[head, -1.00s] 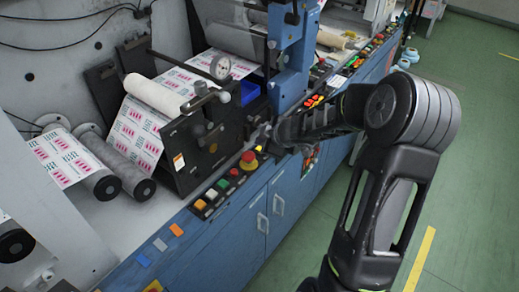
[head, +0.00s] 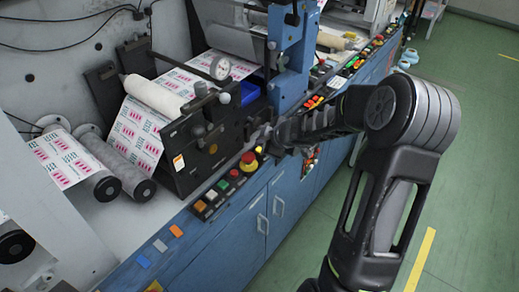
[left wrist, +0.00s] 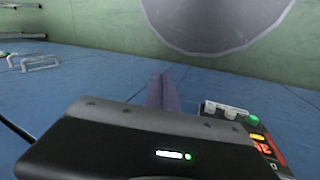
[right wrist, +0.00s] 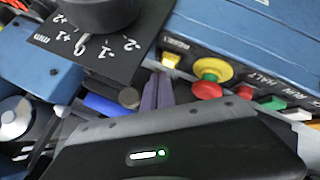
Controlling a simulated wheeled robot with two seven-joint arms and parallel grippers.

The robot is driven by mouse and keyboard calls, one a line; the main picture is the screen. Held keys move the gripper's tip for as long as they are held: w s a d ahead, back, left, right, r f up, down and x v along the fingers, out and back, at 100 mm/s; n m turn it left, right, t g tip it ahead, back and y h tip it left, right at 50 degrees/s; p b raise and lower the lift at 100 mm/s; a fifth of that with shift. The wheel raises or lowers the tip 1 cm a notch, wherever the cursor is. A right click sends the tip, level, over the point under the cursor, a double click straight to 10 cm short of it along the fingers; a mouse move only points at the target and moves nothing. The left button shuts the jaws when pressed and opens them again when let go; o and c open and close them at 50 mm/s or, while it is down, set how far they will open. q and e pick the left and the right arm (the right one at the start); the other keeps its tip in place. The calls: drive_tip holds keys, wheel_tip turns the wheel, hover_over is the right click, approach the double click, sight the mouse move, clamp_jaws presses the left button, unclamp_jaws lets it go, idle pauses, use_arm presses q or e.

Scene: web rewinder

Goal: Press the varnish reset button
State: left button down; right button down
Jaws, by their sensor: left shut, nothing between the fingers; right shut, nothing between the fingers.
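A yellow button labelled RESET (right wrist: 171,60) sits on the blue control panel in the right wrist view; whether it is the varnish one I cannot read. In the head view a yellow button (head: 259,150) shows just below my right gripper (head: 259,135), beside the red emergency stop. My right gripper's fingertips (right wrist: 158,82) are shut and empty, close to the RESET button; whether they touch it I cannot tell. My left gripper (left wrist: 162,82) is shut and empty in the left wrist view, away from these controls and outside the head view.
The red emergency stop with a yellow collar (right wrist: 212,69) is right beside the yellow button. Red (right wrist: 245,92), green (right wrist: 276,103) and white buttons follow along the panel. A black dial plate (right wrist: 92,45) stands on the other side. Green floor (head: 470,160) is open at right.

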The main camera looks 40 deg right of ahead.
drive_tip(key=shift+f, duration=0.15)
idle(0.6)
drive_tip(key=shift+f+b, duration=0.3)
drive_tip(key=shift+b, duration=0.05)
drive_tip(key=shift+f+b, duration=0.45)
drive_tip(key=shift+f, duration=0.1)
idle(0.6)
drive_tip(key=shift+r, duration=0.1)
drive_tip(key=shift+r+p, duration=0.9)
drive_tip(key=shift+p, duration=0.15)
wheel_tip(320, 180, up, 5)
drive_tip(key=p, duration=0.5)
idle(0.8)
